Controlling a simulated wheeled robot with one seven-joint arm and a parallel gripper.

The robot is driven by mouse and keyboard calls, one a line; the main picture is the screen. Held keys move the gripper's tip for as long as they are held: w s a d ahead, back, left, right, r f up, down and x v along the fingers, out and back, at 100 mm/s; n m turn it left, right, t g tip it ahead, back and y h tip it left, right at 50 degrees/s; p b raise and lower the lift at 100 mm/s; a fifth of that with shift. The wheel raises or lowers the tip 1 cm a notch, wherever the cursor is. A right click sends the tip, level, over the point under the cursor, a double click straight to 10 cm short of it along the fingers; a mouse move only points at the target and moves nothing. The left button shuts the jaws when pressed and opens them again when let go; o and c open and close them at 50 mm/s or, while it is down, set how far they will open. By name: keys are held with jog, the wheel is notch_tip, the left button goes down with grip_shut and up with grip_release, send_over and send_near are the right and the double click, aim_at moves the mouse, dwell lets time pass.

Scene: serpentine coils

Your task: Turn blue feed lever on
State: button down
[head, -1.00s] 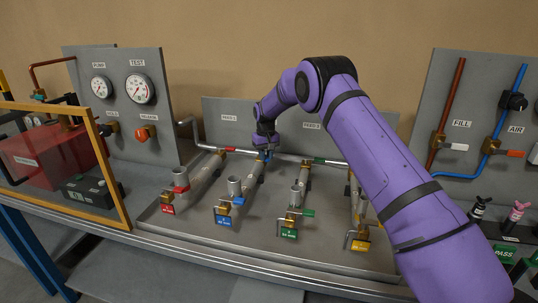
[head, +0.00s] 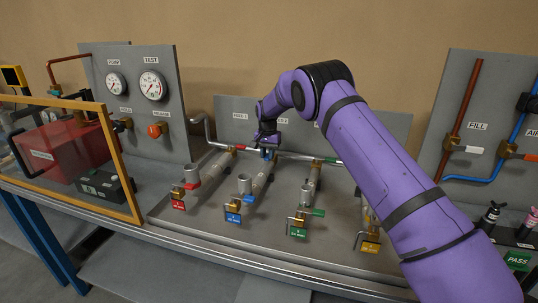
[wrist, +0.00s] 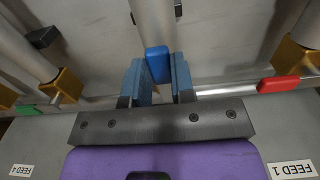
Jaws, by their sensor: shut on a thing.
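The blue feed lever (wrist: 157,60) shows in the wrist view at the far end of a grey coil pipe, between the two blue fingers of my gripper (wrist: 158,76). The gripper is shut on it. In the head view, my gripper (head: 267,150) is at the back of the second coil from the left, near the rear pipe. There the lever is too small and covered to make out clearly. The second coil's front end carries a blue tag (head: 233,218) and another blue handle (head: 249,200).
A red feed lever (wrist: 288,84) and a green one (wrist: 30,109) lie on either side along the rear pipe. Red, green and yellow tagged coils stand close by on the tray. Gauge panel (head: 130,90) is left, fill and air panel (head: 490,110) right.

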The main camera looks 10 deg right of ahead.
dwell(0.4)
jog(key=c, duration=1)
grip_release()
jog(key=shift+o, duration=0.2)
jog(key=shift+r, duration=0.1)
notch_tip(320, 180, up, 11)
jog(key=shift+f, duration=0.2)
jog(key=shift+r, duration=0.1)
